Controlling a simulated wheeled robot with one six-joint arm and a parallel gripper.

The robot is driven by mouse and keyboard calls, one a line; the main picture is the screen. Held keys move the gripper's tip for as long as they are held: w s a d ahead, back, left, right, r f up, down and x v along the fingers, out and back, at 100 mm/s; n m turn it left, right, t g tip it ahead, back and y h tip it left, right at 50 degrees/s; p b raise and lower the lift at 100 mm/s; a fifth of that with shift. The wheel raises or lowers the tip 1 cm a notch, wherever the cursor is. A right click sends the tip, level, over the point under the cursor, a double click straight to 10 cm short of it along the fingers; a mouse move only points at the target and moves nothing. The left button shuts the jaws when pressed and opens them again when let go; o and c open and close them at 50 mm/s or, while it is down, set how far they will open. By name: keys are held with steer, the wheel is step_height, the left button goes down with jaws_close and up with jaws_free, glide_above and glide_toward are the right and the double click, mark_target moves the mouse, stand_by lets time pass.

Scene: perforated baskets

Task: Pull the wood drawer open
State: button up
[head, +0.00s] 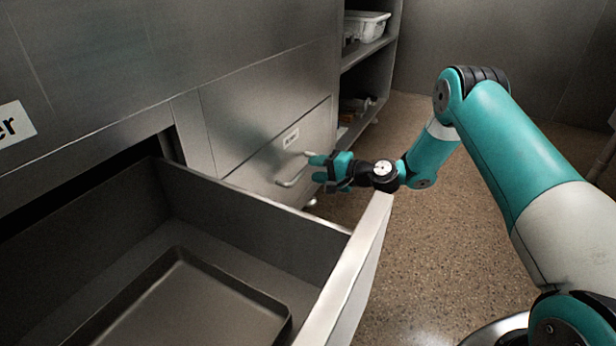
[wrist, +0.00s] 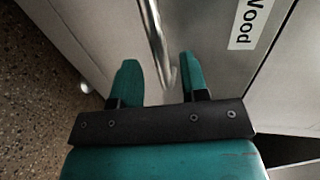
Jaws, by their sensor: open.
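The wood drawer (head: 265,165) is a metal front in the cabinet, closed, with a bar handle (head: 292,182) and a small label. In the wrist view its label reads "Wood" (wrist: 250,22), to the right of the handle (wrist: 157,45). My gripper (head: 314,168) is open at the handle. In the wrist view the handle's bar lies between the two teal fingers of my gripper (wrist: 158,66), with a gap on either side. Whether a finger touches the bar is unclear.
Another drawer (head: 345,270) stands pulled out in the foreground, with a dark tray (head: 180,255) inside; its front edge lies just below my gripper in the head view. Open shelves with a white basket (head: 366,25) stand behind. Speckled floor (head: 450,250) is clear at right.

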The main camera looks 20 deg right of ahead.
mark_target(308, 168)
steer(key=shift+b+x, duration=0.55)
steer(key=shift+x, duration=1.2)
jaws_close()
